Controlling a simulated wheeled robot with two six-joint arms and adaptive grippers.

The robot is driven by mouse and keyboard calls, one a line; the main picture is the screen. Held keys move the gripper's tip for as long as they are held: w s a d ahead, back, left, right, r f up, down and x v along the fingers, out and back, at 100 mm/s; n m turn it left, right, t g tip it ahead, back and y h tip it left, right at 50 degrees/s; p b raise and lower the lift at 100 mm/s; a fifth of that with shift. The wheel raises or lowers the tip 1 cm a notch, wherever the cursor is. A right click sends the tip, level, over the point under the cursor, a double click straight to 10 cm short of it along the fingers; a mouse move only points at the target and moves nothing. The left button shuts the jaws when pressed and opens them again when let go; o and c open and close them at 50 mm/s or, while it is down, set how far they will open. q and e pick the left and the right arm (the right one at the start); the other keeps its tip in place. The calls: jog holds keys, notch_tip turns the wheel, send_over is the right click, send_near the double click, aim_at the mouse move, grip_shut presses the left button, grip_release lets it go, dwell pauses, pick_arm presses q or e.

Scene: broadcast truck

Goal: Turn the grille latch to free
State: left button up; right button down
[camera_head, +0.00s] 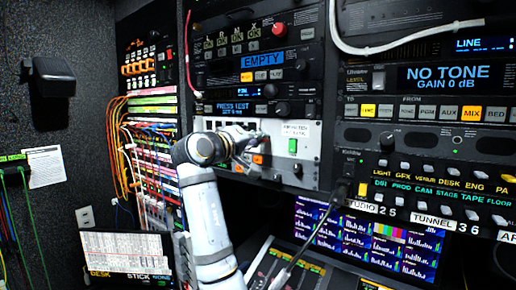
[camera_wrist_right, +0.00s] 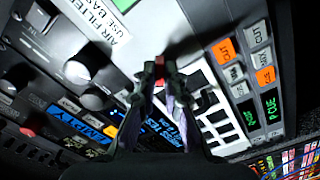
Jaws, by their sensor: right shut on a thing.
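The white air filter panel (camera_head: 308,154) sits in the middle rack, with its label on the right; my right arm covers part of its left side. My right gripper (camera_head: 254,143) is at the panel's face. In the right wrist view, the fingertips of this gripper (camera_wrist_right: 160,70) are closed together on the small dark red grille latch (camera_wrist_right: 161,48), next to the slotted grille (camera_wrist_right: 205,112). The fingers hide most of the latch, so I cannot tell its exact angle. My left gripper is not in view.
Bundled cables (camera_head: 150,140) hang on the left rack. A dark cable crosses in front of the lower monitor (camera_head: 372,240). A white cable (camera_head: 400,45) loops at upper right.

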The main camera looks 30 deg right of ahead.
jog(key=m+b, duration=0.4)
jog(key=m, duration=0.6)
jog(key=shift+f+b, duration=0.1)
jog(key=shift+b, duration=0.3)
jog(key=shift+m, duration=0.4)
jog(key=c, duration=1.4)
grip_release()
jog(key=shift+c, duration=0.2)
jog(key=v, duration=0.7)
jog(key=shift+a, duration=0.3)
